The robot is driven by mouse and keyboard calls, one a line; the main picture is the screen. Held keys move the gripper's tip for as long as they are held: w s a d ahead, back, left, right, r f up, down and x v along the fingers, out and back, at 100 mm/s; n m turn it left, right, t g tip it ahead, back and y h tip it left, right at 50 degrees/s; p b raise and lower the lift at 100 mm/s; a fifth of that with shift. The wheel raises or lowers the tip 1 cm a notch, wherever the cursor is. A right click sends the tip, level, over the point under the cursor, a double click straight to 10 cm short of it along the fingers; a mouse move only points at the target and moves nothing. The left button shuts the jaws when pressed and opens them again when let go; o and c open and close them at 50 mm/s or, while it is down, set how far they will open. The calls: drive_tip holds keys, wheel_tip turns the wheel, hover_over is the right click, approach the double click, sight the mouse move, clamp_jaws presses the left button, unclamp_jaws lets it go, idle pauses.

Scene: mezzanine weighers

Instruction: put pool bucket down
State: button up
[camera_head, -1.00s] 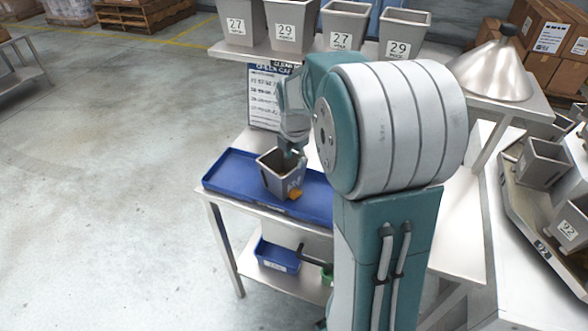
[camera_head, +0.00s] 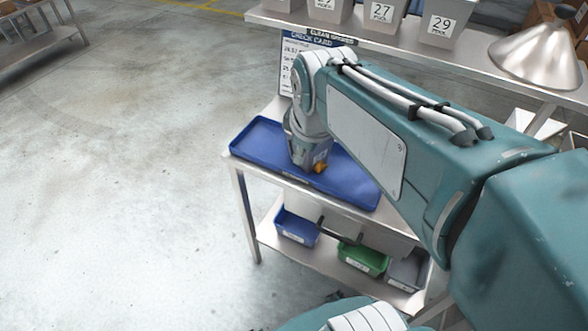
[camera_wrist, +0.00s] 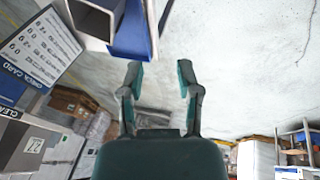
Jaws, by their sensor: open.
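A grey bucket (camera_head: 309,158) stands upright on the blue tray (camera_head: 262,155), near its front edge. Its upper part is largely hidden behind my wrist in the head view. An orange piece (camera_head: 320,168) shows at its lower front. In the wrist view a grey bucket (camera_wrist: 94,22) is at the top left, beside the blue tray's edge (camera_wrist: 131,40). My gripper (camera_wrist: 160,72) is open, with nothing between its fingers. The bucket lies outside the fingers, up and left of them. My fingers are hidden in the head view.
A check card (camera_head: 290,62) stands behind the tray. Several numbered grey buckets (camera_head: 382,15) line the shelf (camera_head: 350,40) above. A blue bin (camera_head: 297,228) and a green bin (camera_head: 363,259) sit on the lower shelf.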

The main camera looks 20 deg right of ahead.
drive_tip(key=s+a+f+m+t, duration=0.1)
drive_tip(key=s+a+m, duration=0.3)
drive_tip(key=s+m, duration=0.4)
drive_tip(key=shift+y, duration=0.3)
idle(0.8)
